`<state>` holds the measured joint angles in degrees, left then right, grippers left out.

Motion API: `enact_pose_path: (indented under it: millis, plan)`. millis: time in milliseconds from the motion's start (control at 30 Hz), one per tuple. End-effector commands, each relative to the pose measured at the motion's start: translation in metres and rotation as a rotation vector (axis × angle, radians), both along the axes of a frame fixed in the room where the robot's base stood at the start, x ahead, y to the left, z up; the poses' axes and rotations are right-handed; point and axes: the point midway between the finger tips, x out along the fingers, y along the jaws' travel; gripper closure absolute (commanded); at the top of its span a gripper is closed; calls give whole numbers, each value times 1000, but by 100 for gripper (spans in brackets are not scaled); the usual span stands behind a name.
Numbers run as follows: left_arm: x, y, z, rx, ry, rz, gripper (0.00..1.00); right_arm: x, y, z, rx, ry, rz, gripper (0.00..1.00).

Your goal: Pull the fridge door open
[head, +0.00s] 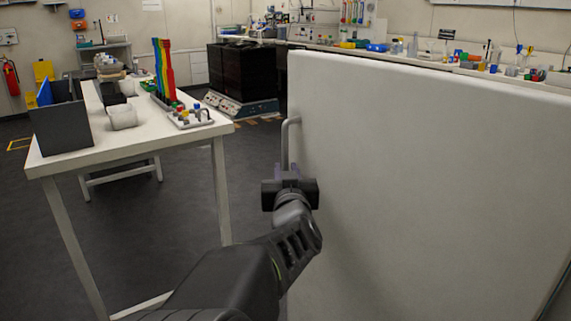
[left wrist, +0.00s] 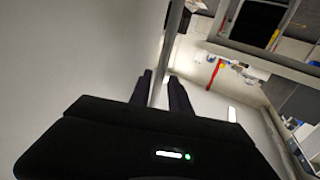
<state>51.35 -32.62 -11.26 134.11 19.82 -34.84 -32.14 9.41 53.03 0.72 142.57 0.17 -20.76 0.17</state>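The fridge door (head: 430,170) is a large, plain white panel filling the right half of the head view. Its upright grey bar handle (head: 285,140) is near the door's left edge. My left gripper (head: 287,170) is at the lower part of the handle, with dark fingers on either side of the bar. I cannot tell whether the door stands ajar. My right gripper is not in view.
A white table (head: 150,140) at left holds a dark bin (head: 62,128), a rack of coloured items and small labware. A black shaker unit (head: 243,80) stands behind. A cluttered bench lines the back wall. Dark floor is clear between table and door.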

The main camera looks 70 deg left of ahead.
Motion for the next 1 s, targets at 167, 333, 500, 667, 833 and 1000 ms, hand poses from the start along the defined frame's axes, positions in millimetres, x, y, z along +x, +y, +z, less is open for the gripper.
enact_pose_path:
  millis: [167,333,500,667,833,1000]
  plan:
    - [-8,-28,3,2,0,1,77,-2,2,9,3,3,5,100]
    - [-10,-40,1,1,1,1,77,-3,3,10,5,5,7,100]
    - [-10,-41,0,1,1,0,77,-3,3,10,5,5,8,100]
    - [-10,-40,0,1,1,0,77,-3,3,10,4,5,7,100]
    - [-10,-40,0,1,1,0,77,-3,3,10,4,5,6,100]
    - [-10,-40,0,0,1,0,77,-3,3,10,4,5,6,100]
